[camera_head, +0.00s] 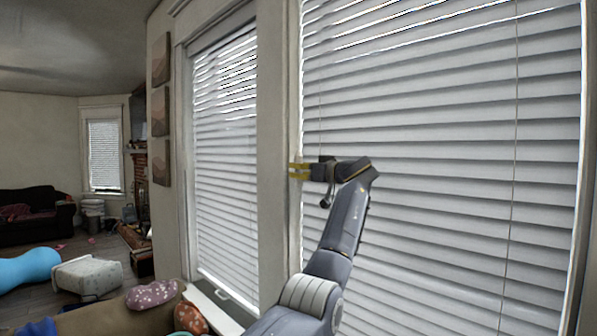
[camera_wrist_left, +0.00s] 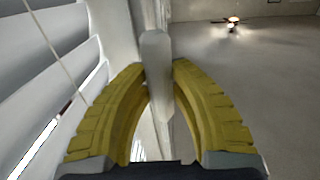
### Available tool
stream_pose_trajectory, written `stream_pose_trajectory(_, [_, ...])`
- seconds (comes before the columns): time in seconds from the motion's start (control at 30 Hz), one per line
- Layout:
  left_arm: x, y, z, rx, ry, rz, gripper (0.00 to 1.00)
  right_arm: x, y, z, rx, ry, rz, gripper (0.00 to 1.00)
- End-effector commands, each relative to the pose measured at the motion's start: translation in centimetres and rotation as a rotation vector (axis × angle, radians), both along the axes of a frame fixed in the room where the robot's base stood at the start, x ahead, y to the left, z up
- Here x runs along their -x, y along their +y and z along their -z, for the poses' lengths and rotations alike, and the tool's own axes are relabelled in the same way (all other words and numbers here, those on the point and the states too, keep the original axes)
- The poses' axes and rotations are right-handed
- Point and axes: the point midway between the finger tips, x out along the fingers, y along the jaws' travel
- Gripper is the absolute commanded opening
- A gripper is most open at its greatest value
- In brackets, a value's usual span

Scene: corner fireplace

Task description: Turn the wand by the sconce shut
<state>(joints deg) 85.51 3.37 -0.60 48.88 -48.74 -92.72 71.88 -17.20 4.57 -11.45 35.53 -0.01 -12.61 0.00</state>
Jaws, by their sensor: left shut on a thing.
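My left gripper (camera_head: 298,170) has its yellow fingers at the left edge of the large right-hand window blind (camera_head: 430,130), beside the window post. In the left wrist view the yellow fingers (camera_wrist_left: 160,75) are closed in on a pale, slim wand (camera_wrist_left: 156,50), whose rounded end sticks up between the tips. The wand is too small to make out in the head view. Slats (camera_wrist_left: 55,60) and a cord also show in the left wrist view. I see no clear sconce. My right gripper is out of view.
A second blind (camera_head: 225,140) hangs left of the post, above a white sill (camera_head: 222,306). Framed pictures (camera_head: 161,115) hang on the wall further left. A couch with cushions (camera_head: 153,294) stands below. Air left of the gripper looks clear.

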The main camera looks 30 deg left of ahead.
Motion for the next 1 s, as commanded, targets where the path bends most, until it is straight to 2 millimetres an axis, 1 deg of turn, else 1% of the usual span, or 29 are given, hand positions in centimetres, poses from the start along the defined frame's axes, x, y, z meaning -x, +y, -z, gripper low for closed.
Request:
stream_pose_trajectory(0.47, [-0.04,-0.06,0.09,0.001,0.001,0.000,0.00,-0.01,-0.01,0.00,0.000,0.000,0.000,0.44])
stream_pose_trajectory(0.5, [-0.04,-0.06,0.09,0.001,0.001,0.000,0.23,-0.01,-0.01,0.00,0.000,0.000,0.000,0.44])
stream_pose_trajectory(0.7, [-0.02,-0.04,0.04,0.001,0.000,0.000,0.45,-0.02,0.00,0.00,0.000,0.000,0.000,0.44])
stream_pose_trajectory(1.0, [0.02,-0.24,0.01,0.000,0.000,0.001,0.45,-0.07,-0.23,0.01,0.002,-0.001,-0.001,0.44])
